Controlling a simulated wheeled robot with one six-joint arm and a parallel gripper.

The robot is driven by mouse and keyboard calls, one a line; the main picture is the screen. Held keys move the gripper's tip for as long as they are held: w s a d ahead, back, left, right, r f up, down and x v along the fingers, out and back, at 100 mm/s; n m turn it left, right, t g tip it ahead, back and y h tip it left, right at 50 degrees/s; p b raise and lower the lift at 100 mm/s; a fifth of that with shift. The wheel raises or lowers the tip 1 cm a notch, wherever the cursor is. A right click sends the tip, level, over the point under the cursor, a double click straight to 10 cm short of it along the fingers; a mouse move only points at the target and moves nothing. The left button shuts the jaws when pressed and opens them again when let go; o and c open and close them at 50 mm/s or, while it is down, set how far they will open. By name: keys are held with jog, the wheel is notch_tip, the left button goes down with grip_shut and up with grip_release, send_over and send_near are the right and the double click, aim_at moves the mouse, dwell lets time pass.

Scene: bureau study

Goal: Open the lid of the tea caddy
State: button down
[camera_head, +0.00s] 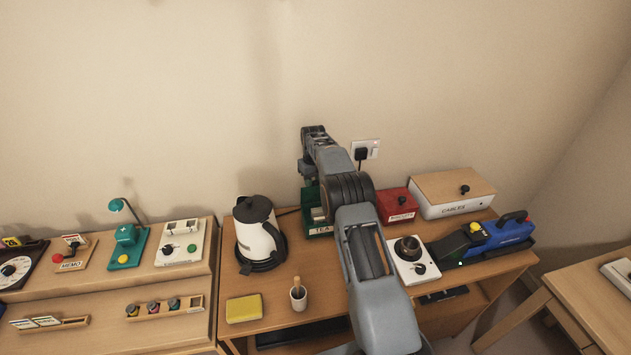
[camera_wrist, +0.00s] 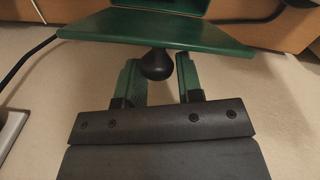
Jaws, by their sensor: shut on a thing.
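The green tea caddy (camera_head: 320,232), with part of its TEA label showing, stands at the back of the desk, partly hidden by my arm. In the head view its lid (camera_head: 309,195) appears raised at the back, and pale contents show in the box. In the wrist view the green lid (camera_wrist: 140,30) spans the top, with its round black knob (camera_wrist: 157,66) pointing toward my gripper (camera_wrist: 158,70). The two fingers are on either side of the knob and shut on it.
A white kettle (camera_head: 257,240) stands left of the caddy. A red box (camera_head: 398,205) and a white CABLES box (camera_head: 455,208) stand to its right. A white unit with a dial (camera_head: 412,268) and a blue tool (camera_head: 500,236) lie in front. The wall is close behind.

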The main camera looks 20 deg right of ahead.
jog(key=shift+w+d+f, duration=0.35)
jog(key=shift+d+f, duration=0.1)
jog(key=shift+f, duration=0.2)
jog(key=c, duration=1.1)
grip_release()
jog(key=shift+d, duration=0.1)
jog(key=shift+o, duration=1.4)
jog(key=shift+w, duration=0.15)
notch_tip(320, 180, up, 14)
jog(key=p, duration=0.1)
jog(key=shift+a, duration=0.2)
